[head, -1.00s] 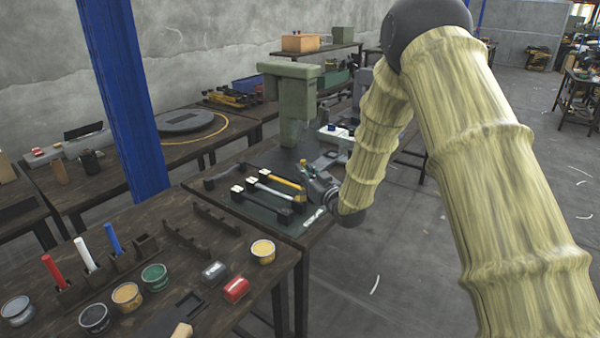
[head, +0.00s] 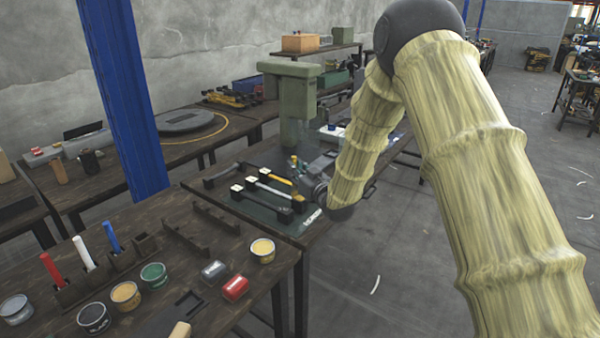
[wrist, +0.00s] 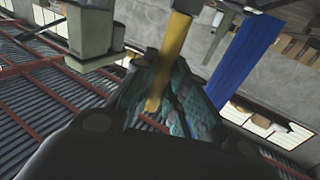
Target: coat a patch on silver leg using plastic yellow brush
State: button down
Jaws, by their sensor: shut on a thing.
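My gripper is shut on the yellow brush (wrist: 172,60), whose handle stands between teal finger pads in the wrist view. In the head view a small yellow part of the brush (head: 294,163) rises above the fingers. Its bristles cannot be made out, nor whether they touch anything.
A green press (head: 290,95) stands behind the mat. On the front table are open cans, including a yellow one (head: 262,250), a holder with red, white and blue handles (head: 112,236), and a red block (head: 235,288). A blue post (head: 125,100) rises at left.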

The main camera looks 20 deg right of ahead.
aim_at(296, 158)
jog(key=shift+r, duration=0.1)
jog(key=shift+r+p, duration=1.45)
jog(key=shift+r, duration=1.45)
jog(key=shift+r+p, duration=0.65)
jog(key=shift+r, duration=0.85)
